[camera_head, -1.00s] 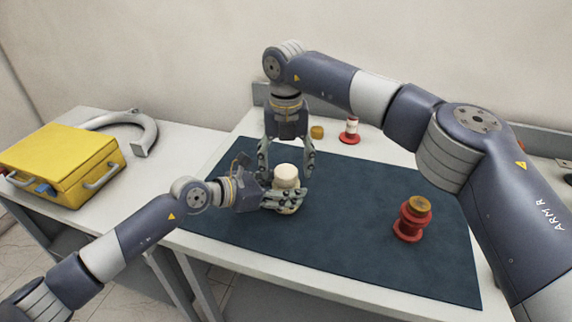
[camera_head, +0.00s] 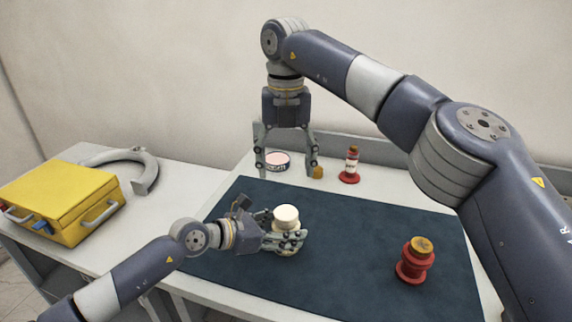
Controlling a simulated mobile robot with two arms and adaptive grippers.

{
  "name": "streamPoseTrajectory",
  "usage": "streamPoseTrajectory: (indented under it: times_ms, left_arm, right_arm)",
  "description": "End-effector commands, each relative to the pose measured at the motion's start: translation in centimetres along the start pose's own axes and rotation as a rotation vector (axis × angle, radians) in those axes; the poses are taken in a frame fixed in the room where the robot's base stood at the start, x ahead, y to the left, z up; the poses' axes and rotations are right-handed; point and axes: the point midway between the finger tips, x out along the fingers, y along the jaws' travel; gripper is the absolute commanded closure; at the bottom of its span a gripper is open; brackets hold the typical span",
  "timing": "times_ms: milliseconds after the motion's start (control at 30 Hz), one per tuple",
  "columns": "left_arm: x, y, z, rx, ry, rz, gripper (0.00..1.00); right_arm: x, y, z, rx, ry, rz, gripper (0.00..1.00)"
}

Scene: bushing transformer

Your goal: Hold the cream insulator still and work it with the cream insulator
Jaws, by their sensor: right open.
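The cream insulator (camera_head: 286,216) stands upright on the dark blue mat, left of the mat's middle. My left gripper (camera_head: 294,240) reaches in from the left with its fingers around the insulator's lower part and appears shut on it. The fingers hide part of its lower body. A second cream piece cannot be told apart from it. My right gripper (camera_head: 287,170) points down above and behind the insulator, open and empty, clear of its top.
A red insulator with a brown top (camera_head: 415,262) stands on the mat (camera_head: 350,260) at right. Behind the mat are a round tin (camera_head: 277,161), a small brass piece (camera_head: 318,172) and a red-and-white bottle-like part (camera_head: 350,165). A yellow case (camera_head: 62,200) and grey curved part (camera_head: 145,170) lie left.

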Motion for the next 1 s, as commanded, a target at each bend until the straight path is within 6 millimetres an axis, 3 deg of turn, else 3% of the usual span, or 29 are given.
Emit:
streamPoseTrajectory:
  times_ms: [33,100,567,1000]
  left_arm:
    - [0.0,0.0,-0.2,-0.002,0.004,-0.001,0.34]
    - [0.0,0.0,-0.2,-0.001,0.004,-0.001,0.22]
    - [-0.7,0.1,-0.1,0.000,0.001,0.001,0.22]
    - [-8.9,0.1,-0.2,0.000,0.004,0.002,0.22]
  right_arm:
    - [0.0,0.0,0.0,0.000,0.000,0.000,0.32]
    - [0.1,0.0,0.0,0.000,0.000,0.000,0.32]
    - [0.1,0.0,0.0,0.001,0.000,0.000,0.32]
    - [0.1,0.0,0.0,0.000,0.000,0.000,0.32]
